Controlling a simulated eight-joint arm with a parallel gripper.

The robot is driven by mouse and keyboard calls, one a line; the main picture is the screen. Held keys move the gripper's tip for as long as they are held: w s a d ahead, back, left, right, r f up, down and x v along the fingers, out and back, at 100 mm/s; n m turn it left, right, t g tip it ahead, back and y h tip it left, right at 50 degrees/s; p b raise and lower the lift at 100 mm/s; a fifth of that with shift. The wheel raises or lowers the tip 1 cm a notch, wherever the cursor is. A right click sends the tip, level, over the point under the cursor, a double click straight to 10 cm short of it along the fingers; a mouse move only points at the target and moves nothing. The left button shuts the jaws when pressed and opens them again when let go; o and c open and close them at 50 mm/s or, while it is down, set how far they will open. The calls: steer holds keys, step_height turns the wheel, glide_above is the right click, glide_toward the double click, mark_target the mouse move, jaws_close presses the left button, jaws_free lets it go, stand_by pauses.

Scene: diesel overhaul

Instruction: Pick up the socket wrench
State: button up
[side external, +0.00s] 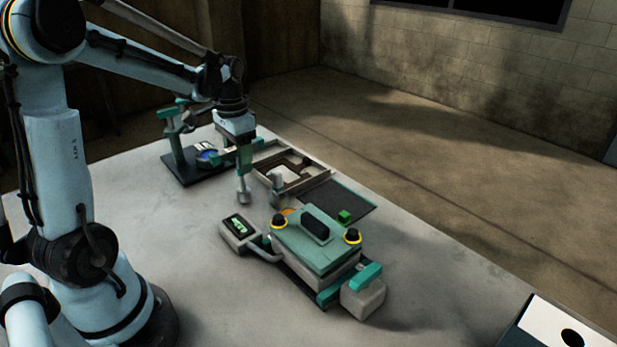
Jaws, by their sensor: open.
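My gripper (244,185) hangs over the middle of the table, pointing down, with teal parts and a grey tip low near the tabletop. It is open, and no held object can be made out. It is left of a teal and grey machine block (318,241) with two yellow-and-black knobs. I cannot pick out the socket wrench with certainty. A beige-grey upright piece (276,184) shows just right of my gripper, but its identity is unclear at this size.
A teal stand on a dark base (187,172) is behind left. An open frame tray (300,186) and a dark mat (322,198) with a green cube (344,216) lie behind. A grey display box (240,232) is in front. The table's front left (205,290) is clear.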

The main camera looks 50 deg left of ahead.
jaws_close()
steer(key=shift+r, duration=0.15)
stand_by(0.4)
steer(key=shift+r, duration=0.55)
step_height(320, 180, up, 2)
steer(key=shift+r, duration=0.2)
steer(key=d+r, duration=0.7)
steer(key=d, duration=0.4)
steer(key=shift+s+d, duration=0.2)
steer(key=shift+d, duration=0.15)
steer(key=shift+r, duration=0.1)
